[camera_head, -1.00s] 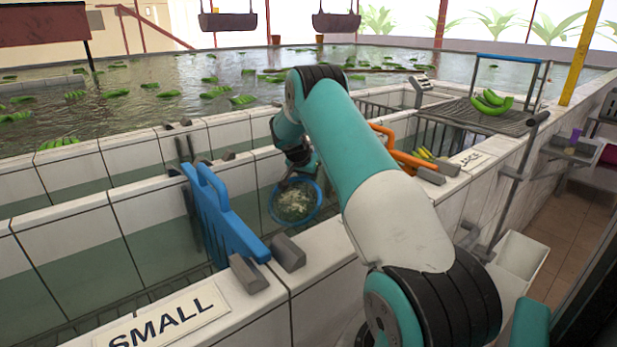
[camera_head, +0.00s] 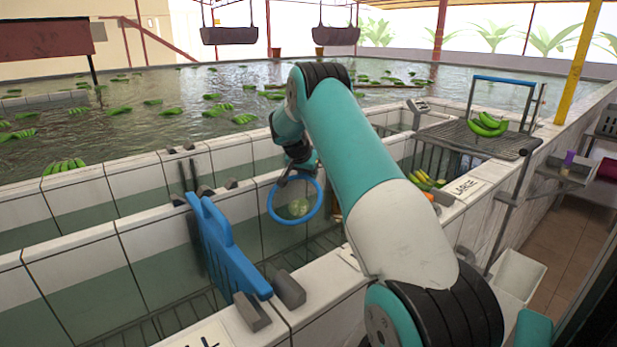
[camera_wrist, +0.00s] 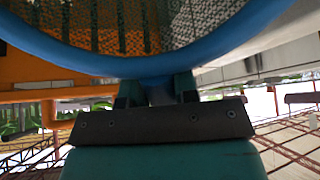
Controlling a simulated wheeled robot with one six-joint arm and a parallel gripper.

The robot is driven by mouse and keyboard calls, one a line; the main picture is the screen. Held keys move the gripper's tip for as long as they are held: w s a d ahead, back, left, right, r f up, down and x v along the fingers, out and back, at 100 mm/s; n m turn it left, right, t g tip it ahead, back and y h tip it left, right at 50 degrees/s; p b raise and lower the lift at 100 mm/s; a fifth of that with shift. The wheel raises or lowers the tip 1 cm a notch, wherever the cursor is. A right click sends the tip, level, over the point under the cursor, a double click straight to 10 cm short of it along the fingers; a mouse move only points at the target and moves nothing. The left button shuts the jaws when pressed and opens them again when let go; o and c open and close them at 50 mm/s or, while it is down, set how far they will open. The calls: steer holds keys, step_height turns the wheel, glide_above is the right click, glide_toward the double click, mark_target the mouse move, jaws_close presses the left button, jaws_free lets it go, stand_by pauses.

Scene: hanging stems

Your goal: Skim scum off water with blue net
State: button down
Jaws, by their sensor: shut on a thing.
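The blue net (camera_head: 271,207) hangs from my gripper (camera_head: 298,172) over the tiled channel beyond my arm. Its round rim faces the head camera, so I see through the hoop. A small pale green-white clump (camera_head: 298,207) shows inside the hoop; I cannot tell whether it lies in the mesh or beyond it. In the wrist view my gripper (camera_wrist: 156,92) is shut on the net's blue rim side (camera_wrist: 160,66), with dark mesh (camera_wrist: 120,35) above. The channel water (camera_head: 170,260) below looks greenish and clear of visible scum.
A blue gate (camera_head: 225,250) stands in the channel left of the net. Tiled walls (camera_head: 140,190) edge the channel. Green bananas (camera_head: 487,124) lie on a rack at the right, and more bananas (camera_head: 425,180) are in the channel below. Banana bunches float in the large pool (camera_head: 180,95).

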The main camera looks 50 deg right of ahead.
step_height(320, 180, up, 16)
steer(key=p, duration=0.9)
steer(key=shift+f, duration=0.25)
stand_by(0.7)
